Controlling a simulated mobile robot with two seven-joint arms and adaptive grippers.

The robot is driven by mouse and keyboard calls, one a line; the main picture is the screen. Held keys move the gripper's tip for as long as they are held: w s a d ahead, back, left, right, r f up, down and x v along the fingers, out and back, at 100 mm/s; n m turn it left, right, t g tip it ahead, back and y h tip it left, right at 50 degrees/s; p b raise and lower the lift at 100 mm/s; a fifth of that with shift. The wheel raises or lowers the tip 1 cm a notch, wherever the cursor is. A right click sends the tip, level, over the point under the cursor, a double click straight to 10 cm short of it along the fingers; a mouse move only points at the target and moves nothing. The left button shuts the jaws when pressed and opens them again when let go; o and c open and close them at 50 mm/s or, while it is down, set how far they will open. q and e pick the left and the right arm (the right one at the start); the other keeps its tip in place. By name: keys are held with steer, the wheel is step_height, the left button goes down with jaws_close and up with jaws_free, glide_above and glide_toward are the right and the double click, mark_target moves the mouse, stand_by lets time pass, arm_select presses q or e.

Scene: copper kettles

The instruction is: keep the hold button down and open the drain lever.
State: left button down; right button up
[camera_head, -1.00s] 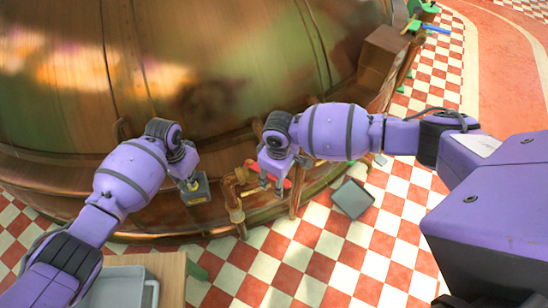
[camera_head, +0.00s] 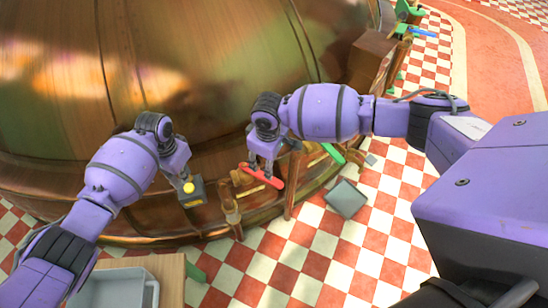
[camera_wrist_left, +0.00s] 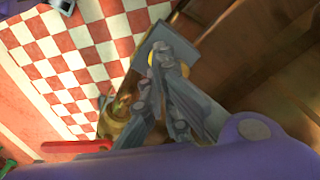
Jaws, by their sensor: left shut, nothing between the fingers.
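The yellow hold button (camera_head: 188,187) sits on a dark box (camera_head: 193,200) on the kettle's lower side. My left gripper (camera_head: 183,177) is shut and empty, with its tips at the button. In the left wrist view its closed fingers (camera_wrist_left: 160,60) partly cover the yellow button (camera_wrist_left: 185,66); I cannot tell how far it is pressed. The red drain lever (camera_head: 270,181) slants beside a brass pipe (camera_head: 231,208), and also shows in the left wrist view (camera_wrist_left: 75,146). My right gripper (camera_head: 261,169) is at the lever; its fingers' closure is unclear.
The large copper kettle (camera_head: 200,60) fills the back. A grey tray (camera_head: 115,290) and wooden surface (camera_head: 168,275) are at the lower left. A grey square (camera_head: 346,198) stands over the checkered floor at right. A wooden post (camera_head: 291,185) rises beside the lever.

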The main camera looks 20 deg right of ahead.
arm_select(q)
step_height(320, 180, up, 11)
steer(key=p, duration=0.2)
steer(key=shift+r, duration=0.2)
arm_select(e)
steer(key=w+r+t, duration=0.1)
steer(key=w+r, duration=0.2)
steer(key=r, duration=0.5)
steer(key=shift+w+r, duration=0.2)
steer(key=shift+r, duration=0.1)
step_height(320, 180, up, 10)
stand_by(1.0)
arm_select(q)
steer(key=shift+f, duration=0.1)
